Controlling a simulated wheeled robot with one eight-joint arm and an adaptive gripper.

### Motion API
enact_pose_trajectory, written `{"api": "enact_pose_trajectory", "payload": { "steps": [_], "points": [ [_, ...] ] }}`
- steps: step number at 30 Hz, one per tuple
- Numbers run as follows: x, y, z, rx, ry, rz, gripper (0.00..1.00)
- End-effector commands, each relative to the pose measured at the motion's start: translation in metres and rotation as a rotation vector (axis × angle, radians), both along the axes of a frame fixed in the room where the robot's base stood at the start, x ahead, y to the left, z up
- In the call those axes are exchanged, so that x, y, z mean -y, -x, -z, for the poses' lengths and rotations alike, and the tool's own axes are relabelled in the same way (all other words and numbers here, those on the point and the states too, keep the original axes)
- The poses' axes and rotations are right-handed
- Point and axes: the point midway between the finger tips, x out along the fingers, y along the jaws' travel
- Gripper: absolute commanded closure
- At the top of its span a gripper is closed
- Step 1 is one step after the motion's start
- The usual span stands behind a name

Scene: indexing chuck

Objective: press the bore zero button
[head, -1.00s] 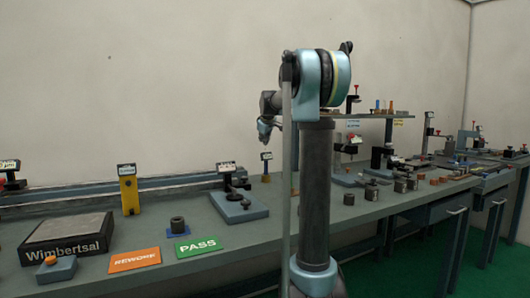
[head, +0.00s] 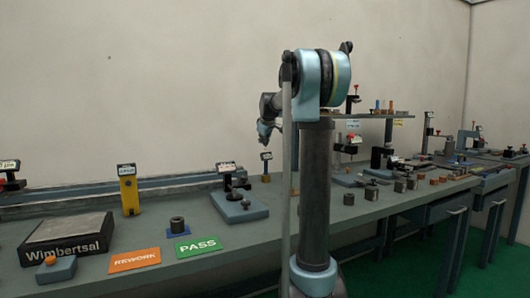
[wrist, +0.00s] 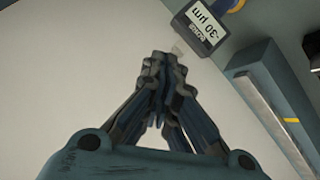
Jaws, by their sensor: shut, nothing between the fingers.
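My gripper (head: 264,139) hangs fingers-down over the back of the bench, just above a small dark display on a post (head: 266,156). In the wrist view the fingers (wrist: 163,62) are together and empty. I cannot make out which part is the bore zero button.
A dial stand on a blue-grey base (head: 238,205) stands left of my gripper. A yellow gauge (head: 129,190), a black Wimbertsal plate (head: 67,236) and PASS (head: 198,246) and REWORK (head: 134,260) cards lie further left. A grey rail (wrist: 270,115) runs at right in the wrist view.

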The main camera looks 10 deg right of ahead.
Motion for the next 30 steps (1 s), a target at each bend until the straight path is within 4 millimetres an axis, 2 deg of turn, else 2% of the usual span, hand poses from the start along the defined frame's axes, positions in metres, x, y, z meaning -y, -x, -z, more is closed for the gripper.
{"api": "enact_pose_trajectory", "payload": {
  "steps": [30],
  "points": [
    [-0.0001,-0.0001,0.0092,0.0,0.0,0.0,1.0]
  ]
}}
